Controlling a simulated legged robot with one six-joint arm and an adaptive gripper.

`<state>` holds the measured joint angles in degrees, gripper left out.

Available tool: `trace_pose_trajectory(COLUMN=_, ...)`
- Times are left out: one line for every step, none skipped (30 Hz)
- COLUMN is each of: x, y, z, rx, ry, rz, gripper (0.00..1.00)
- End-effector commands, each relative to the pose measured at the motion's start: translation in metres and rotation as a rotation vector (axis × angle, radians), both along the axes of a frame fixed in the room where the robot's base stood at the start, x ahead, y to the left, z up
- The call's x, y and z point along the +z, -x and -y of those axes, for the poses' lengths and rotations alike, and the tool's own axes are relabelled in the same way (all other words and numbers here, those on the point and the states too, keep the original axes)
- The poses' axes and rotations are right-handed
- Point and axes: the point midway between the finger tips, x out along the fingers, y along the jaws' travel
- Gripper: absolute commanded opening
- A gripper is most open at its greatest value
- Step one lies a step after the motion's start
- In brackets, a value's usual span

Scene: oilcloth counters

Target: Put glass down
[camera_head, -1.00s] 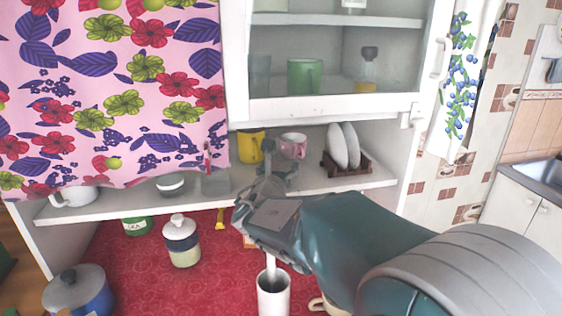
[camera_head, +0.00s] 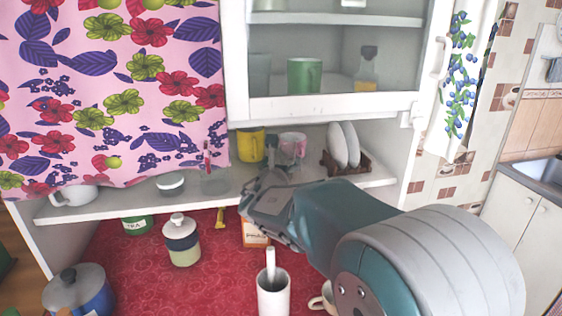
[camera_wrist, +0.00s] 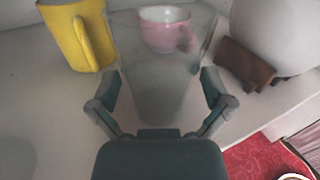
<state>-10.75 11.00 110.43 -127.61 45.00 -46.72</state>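A clear glass (camera_wrist: 158,88) stands upright between the two fingers of my gripper (camera_wrist: 161,88) in the wrist view. The fingers lie against its left and right sides. In the head view my gripper (camera_head: 268,182) is at the front of the white shelf (camera_head: 120,205), and the glass (camera_head: 288,163) shows faintly in front of the pink cup (camera_head: 294,142). I cannot tell whether its base touches the shelf.
A yellow mug (camera_head: 250,144) stands left of the pink cup, and white plates in a rack (camera_head: 345,165) stand right. Another clear glass (camera_head: 214,182) is by the flowered curtain (camera_head: 110,90). Below, a jar (camera_head: 182,240) and a white container (camera_head: 273,298) stand on the red cloth.

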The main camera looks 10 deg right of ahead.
Motion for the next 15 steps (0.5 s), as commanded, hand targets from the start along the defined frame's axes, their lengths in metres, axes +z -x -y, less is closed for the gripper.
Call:
trace_pose_trajectory(x=0.000, y=0.000, z=0.000, rx=0.000, ry=0.000, rz=0.000, gripper=1.00)
trace_pose_trajectory(x=0.000, y=0.000, z=0.000, rx=0.000, ry=0.000, rz=0.000, gripper=1.00)
trace_pose_trajectory(x=0.000, y=0.000, z=0.000, rx=0.000, ry=0.000, rz=0.000, gripper=1.00)
trace_pose_trajectory(x=0.001, y=0.000, z=0.000, rx=0.000, ry=0.000, rz=0.000, gripper=1.00)
trace_pose_trajectory(x=0.003, y=0.000, z=0.000, rx=0.000, ry=-0.001, rz=0.001, gripper=1.00)
trace_pose_trajectory(x=0.002, y=0.003, z=-0.002, rx=0.001, ry=0.000, rz=0.000, gripper=1.00)
trace_pose_trajectory(x=0.003, y=0.007, z=-0.004, rx=0.001, ry=0.000, rz=0.000, gripper=1.00)
trace_pose_trajectory(x=0.003, y=0.011, z=-0.005, rx=0.002, ry=-0.001, rz=0.001, gripper=1.00)
trace_pose_trajectory(x=0.003, y=0.017, z=-0.008, rx=0.002, ry=-0.001, rz=0.001, gripper=1.00)
trace_pose_trajectory(x=0.003, y=0.022, z=-0.010, rx=0.003, ry=0.000, rz=0.001, gripper=1.00)
trace_pose_trajectory(x=0.004, y=0.028, z=-0.013, rx=0.004, ry=0.000, rz=0.002, gripper=1.00)
trace_pose_trajectory(x=0.004, y=0.036, z=-0.017, rx=0.004, ry=0.000, rz=0.002, gripper=1.00)
trace_pose_trajectory(x=0.004, y=0.042, z=-0.019, rx=0.003, ry=-0.002, rz=0.002, gripper=1.00)
trace_pose_trajectory(x=0.003, y=0.047, z=-0.021, rx=0.004, ry=-0.001, rz=0.001, gripper=1.00)
trace_pose_trajectory(x=0.003, y=0.055, z=-0.025, rx=0.004, ry=0.000, rz=0.002, gripper=1.00)
